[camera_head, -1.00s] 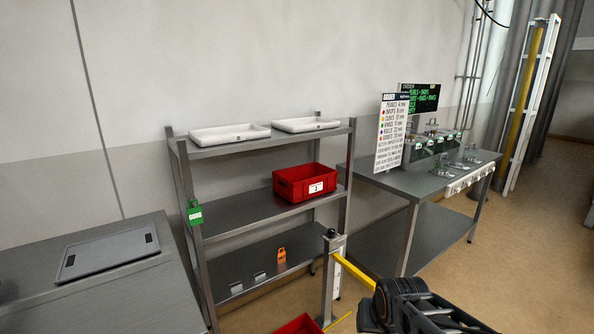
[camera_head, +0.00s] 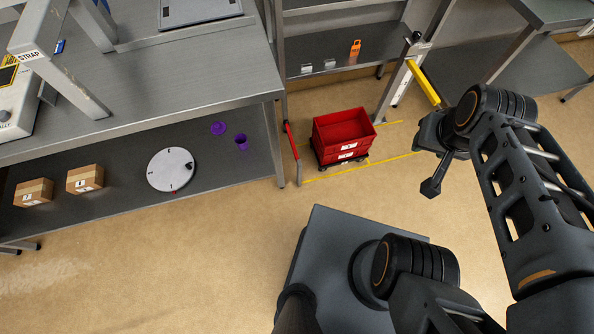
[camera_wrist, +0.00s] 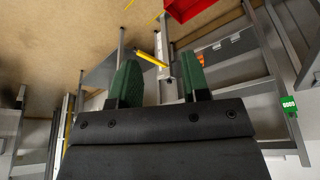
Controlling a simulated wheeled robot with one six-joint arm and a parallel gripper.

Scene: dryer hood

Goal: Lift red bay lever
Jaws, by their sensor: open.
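The red lever (camera_head: 291,141) is a narrow red bar on a short post at the left side of the floor bay, by the corner of the grey bench. It slants in the head view, and I cannot make it out in the wrist view. My gripper (camera_wrist: 158,85) shows two green fingers in the wrist view, apart with nothing between them. It is away from the red lever, on the right side of the bay. A yellow lever (camera_head: 423,83) stands on the post to the right; it also shows beyond the fingers in the wrist view (camera_wrist: 150,58).
Stacked red crates (camera_head: 343,136) on a low dolly stand between yellow floor lines, right of the red lever. The grey bench (camera_head: 190,90) edges the left side. A shelf rack (camera_head: 330,48) stands behind. Floor in front of the bay is clear.

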